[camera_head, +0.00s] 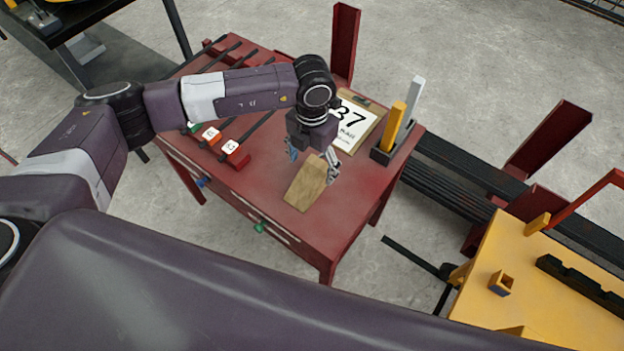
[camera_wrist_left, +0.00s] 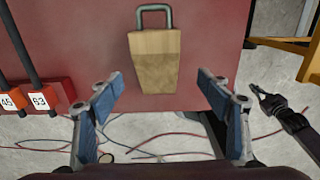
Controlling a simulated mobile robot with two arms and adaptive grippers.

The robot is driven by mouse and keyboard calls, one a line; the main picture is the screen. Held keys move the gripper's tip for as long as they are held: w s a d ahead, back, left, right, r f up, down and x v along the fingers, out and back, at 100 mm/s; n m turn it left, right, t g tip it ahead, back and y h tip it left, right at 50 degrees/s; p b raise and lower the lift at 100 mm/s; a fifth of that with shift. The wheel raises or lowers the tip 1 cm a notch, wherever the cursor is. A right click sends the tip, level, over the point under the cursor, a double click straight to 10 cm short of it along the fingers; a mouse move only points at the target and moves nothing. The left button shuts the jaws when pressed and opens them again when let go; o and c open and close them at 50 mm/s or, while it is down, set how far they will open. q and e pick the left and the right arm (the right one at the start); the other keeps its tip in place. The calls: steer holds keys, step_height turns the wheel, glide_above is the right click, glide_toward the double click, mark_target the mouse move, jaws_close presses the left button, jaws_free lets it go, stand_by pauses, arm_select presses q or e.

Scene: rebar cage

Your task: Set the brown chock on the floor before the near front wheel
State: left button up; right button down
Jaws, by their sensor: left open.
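The brown chock (camera_head: 306,182) lies on the red table, near its front edge. It is a tan wooden wedge, and the left wrist view shows it (camera_wrist_left: 154,70) with a grey loop handle (camera_wrist_left: 155,13) at its far end. My left gripper (camera_head: 312,160) is open above the table at the chock's far end. In the left wrist view its two blue-padded fingers (camera_wrist_left: 161,90) are spread wider than the chock, with nothing between them. No wheel shows in either view. My right gripper is not recognisable in either view.
A yellow surface (camera_head: 545,290) stands right. Cables cross the floor.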

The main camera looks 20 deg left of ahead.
mark_target(310, 177)
arm_select(q)
steer(key=f, duration=0.2)
steer(key=f+p, duration=0.1)
steer(key=f, duration=0.1)
steer(key=f+p, duration=0.1)
steer(key=f, duration=0.1)
steer(key=shift+w+a+f, duration=0.1)
steer(key=shift+a+f, duration=0.15)
steer(key=shift+f, duration=0.35)
steer(key=shift+c, duration=0.4)
steer(key=c, duration=1.3)
steer(key=shift+w+r, duration=0.1)
steer(key=shift+c, duration=0.8)
steer(key=shift+r, duration=0.1)
